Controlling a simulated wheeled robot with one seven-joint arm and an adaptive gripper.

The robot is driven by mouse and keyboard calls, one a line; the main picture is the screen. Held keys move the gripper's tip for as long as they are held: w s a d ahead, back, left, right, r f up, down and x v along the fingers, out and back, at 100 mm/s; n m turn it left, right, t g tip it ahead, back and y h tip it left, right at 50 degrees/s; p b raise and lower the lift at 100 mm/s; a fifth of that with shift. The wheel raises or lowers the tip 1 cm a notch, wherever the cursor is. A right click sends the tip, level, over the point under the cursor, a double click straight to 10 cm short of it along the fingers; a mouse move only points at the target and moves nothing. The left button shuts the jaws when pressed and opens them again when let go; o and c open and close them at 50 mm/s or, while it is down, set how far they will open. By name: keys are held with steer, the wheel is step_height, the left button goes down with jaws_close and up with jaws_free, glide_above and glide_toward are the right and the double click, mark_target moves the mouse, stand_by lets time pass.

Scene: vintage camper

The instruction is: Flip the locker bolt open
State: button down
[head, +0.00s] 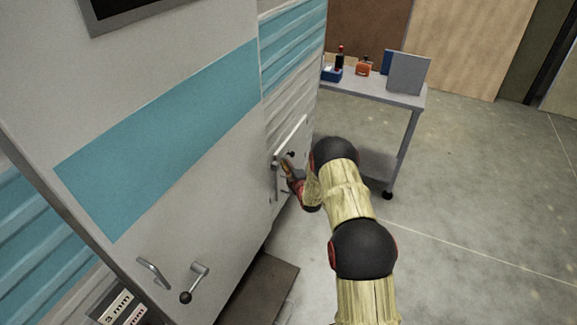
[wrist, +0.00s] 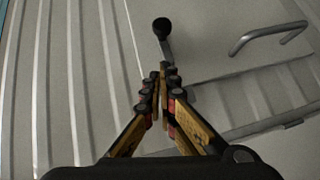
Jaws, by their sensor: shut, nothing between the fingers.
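The locker door (head: 291,141) is a small pale panel low on the camper's side, beyond the large door. A dark knob (head: 291,154) shows on it in the head view, close to my gripper (head: 287,168). In the wrist view the bolt has a black round knob (wrist: 162,27) on a short grey arm. My gripper (wrist: 160,74) is shut and empty, with its fingertips just below the knob in the picture. The fingertips hide the lower end of the bolt arm, and I cannot tell whether they touch it.
A grey bar handle (wrist: 268,36) stands right of the bolt in the wrist view. The near camper door has its own handle (head: 153,271) and black-knobbed lever (head: 195,281). A dark step (head: 262,290) lies below. A grey table (head: 408,99) with several items stands behind. Floor at right is clear.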

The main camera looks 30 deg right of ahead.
steer(key=s+r+p, duration=0.1)
steer(key=s+p, duration=0.1)
steer(key=s, duration=0.6)
steer(key=shift+s+a+r, duration=0.2)
steer(key=shift+s+a, duration=0.05)
steer(key=shift+a, duration=0.05)
